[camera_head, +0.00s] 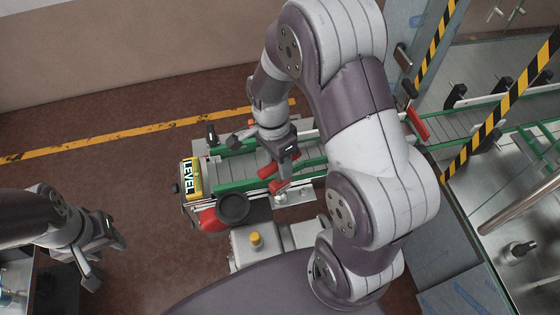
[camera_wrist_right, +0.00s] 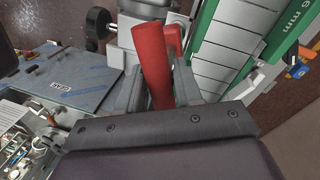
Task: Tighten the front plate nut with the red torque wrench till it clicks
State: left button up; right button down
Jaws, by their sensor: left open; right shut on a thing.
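My right gripper (camera_head: 280,166) reaches down over the near end of the conveyor and is shut on a red handle (camera_head: 268,170), which I take to be the torque wrench. In the right wrist view the red handle (camera_wrist_right: 151,55) stands between the two fingers, its end toward the top. A second red part (camera_wrist_right: 175,37) shows just beside it, and I cannot tell whether they are joined. The wrench head, the front plate and its nut cannot be made out. My left gripper (camera_head: 99,264) is open and empty at the lower left, away from the conveyor.
The green-railed conveyor (camera_head: 238,185) runs to the right past striped posts (camera_head: 510,95). A yellow LEVEL sign (camera_head: 192,178) and a black round knob (camera_head: 233,207) are at its left end. A yellow-capped part (camera_head: 256,240) sits nearer. Open floor lies left.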

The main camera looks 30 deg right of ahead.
jog(key=shift+r, duration=0.1)
jog(key=shift+m, duration=0.4)
jog(key=shift+w+r+n+p, duration=0.15)
jog(key=shift+n+p, duration=0.15)
jog(key=shift+p, duration=0.2)
notch_tip(320, 180, up, 6)
jog(key=p, duration=0.5)
jog(key=shift+f, duration=0.25)
